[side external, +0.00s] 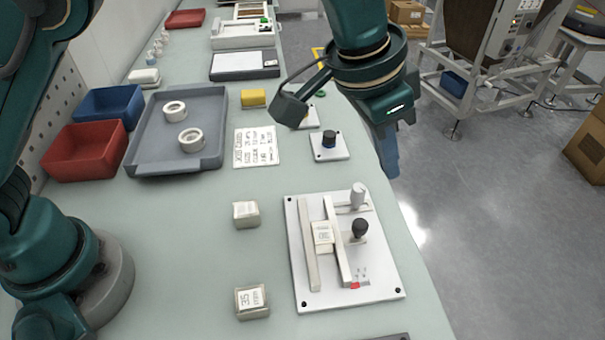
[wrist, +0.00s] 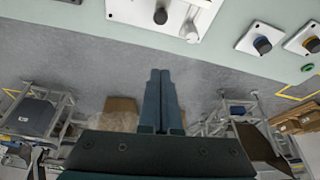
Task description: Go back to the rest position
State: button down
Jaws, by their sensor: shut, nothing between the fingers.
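My gripper (side external: 390,168) is in the air by the right edge of the table in the side external view, past the blue-knobbed plate. In the wrist view my gripper (wrist: 160,72) shows its two fingers together, with nothing between them. The fingers point over the grey floor, just short of the table edge. The white fixture plate (side external: 375,283) lies on the table nearer the camera, with two rails, a block marked 30 (side external: 322,233), a black knob (side external: 360,228) and a light grey knob (side external: 357,194). My gripper is apart from all of these.
A grey tray (side external: 140,158) holds two white rings. Red (side external: 85,150) and blue (side external: 108,106) bins stand left of it. Two loose blocks (side external: 246,214) (side external: 252,301), a yellow block (side external: 254,97), a job card (side external: 256,147) and a blue-knobbed plate (side external: 330,153) lie on the table.

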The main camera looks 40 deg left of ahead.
jog(key=s+a+r+n+t, duration=0.35)
jog(key=a+r, duration=0.75)
jog(key=a, duration=0.5)
jog(key=s+a+f+n+y, duration=0.1)
jog(key=s+a+f, duration=0.2)
jog(key=s, duration=0.4)
jog(key=s+a+f+n+g+y, duration=0.1)
jog(key=s+a+f+n, duration=0.1)
jog(key=s+a+f, duration=0.2)
notch_tip(320, 180, down, 2)
jog(key=s, duration=0.2)
jog(key=shift+s+a+f, duration=0.15)
jog(key=shift+s+a, duration=0.15)
jog(key=shift+s, duration=0.05)
jog(key=shift+n, duration=0.25)
